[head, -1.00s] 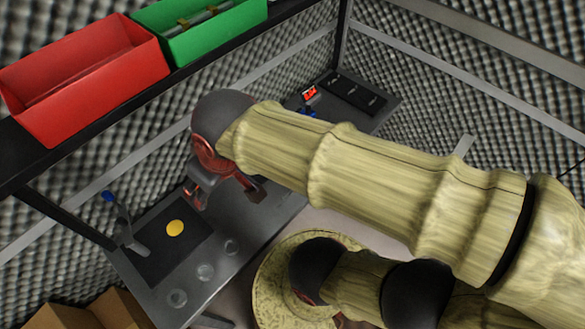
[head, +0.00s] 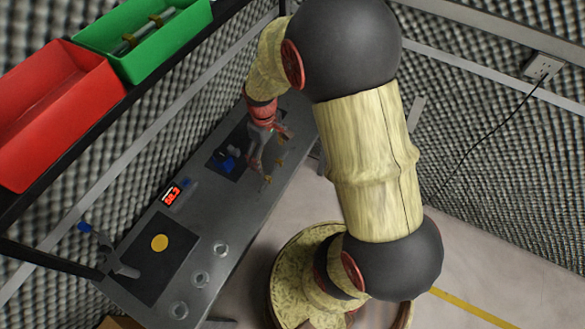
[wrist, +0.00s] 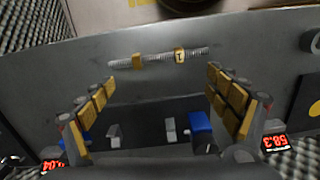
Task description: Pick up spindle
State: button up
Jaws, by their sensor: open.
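The spindle (wrist: 152,60), a thin silver threaded rod with two yellow blocks, one marked 1, lies across the grey bench top in the wrist view. It lies near the bench's front edge, beyond my fingertips. My gripper (wrist: 162,84) is open and empty, with yellow-padded fingers on either side of the picture. The spindle's middle shows between and ahead of them, apart from both. In the head view my gripper (head: 270,152) hangs over the far half of the bench. Small yellow spots show around it there, but I cannot tell spindle from finger pads.
Blue fixtures (wrist: 200,128) stand on a dark mat. A red-digit display (head: 172,194), a yellow disc (head: 159,243) and several clear rings lie along the bench (head: 215,215). A red bin (head: 55,110) and a green bin (head: 140,38) holding a rod sit on the upper shelf.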

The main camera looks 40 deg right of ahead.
aim_at(272, 170)
jog(key=shift+n, duration=0.6)
notch_tip(272, 170, down, 8)
jog(key=shift+w+r+b, duration=0.1)
jog(key=shift+r+b, duration=0.15)
jog(key=shift+b, duration=0.65)
jog(key=c, duration=0.3)
jog(key=shift+c, duration=1.4)
jog(key=c, duration=0.7)
jog(key=shift+s+f, duration=0.1)
jog(key=shift+s, duration=0.1)
